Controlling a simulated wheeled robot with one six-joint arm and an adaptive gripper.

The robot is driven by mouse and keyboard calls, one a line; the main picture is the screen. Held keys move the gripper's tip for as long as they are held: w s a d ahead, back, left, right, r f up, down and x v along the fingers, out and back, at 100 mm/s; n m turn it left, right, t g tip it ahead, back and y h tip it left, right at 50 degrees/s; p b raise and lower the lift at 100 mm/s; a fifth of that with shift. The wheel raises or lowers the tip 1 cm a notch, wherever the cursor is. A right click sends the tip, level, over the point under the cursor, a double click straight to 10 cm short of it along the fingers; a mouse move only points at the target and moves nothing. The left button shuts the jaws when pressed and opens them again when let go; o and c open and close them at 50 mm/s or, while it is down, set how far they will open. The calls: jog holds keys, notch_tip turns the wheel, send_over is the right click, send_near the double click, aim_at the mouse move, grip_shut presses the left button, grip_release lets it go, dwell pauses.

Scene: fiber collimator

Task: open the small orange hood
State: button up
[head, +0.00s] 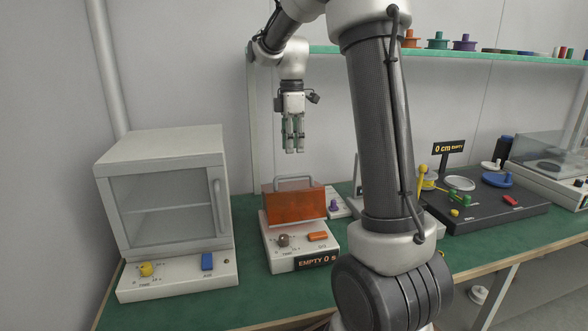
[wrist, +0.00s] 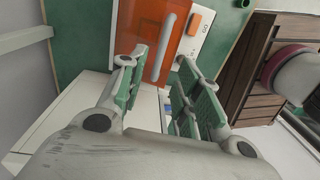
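The small orange hood (head: 293,205) is a see-through orange cover sitting down on a white base unit with a knob, an orange button and a sign reading "EMPTY 0 s". A grey bar handle (head: 294,181) stands along its top. My gripper (head: 292,149) hangs pointing down above the hood, clear of the handle. In the wrist view my gripper (wrist: 156,65) has its green-padded fingers spread with nothing held. Beyond the fingertips, the handle (wrist: 163,52) lines up with the gap between them, and the orange hood (wrist: 161,25) shows behind it.
A white cabinet (head: 168,190) with a clear door stands left of the hood unit. A black panel (head: 490,213) with coloured parts and a clear-covered unit (head: 550,155) are at right. A green-edged shelf (head: 450,55) runs along the back wall. Open air surrounds my gripper.

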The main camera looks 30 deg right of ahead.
send_over(292, 194)
jog(key=w+d, duration=0.3)
jog(key=f, duration=0.8)
jog(key=shift+w+a, duration=0.15)
jog(key=shift+a, duration=0.1)
jog(key=shift+c, duration=0.3)
jog(key=shift+r, duration=0.1)
grip_shut()
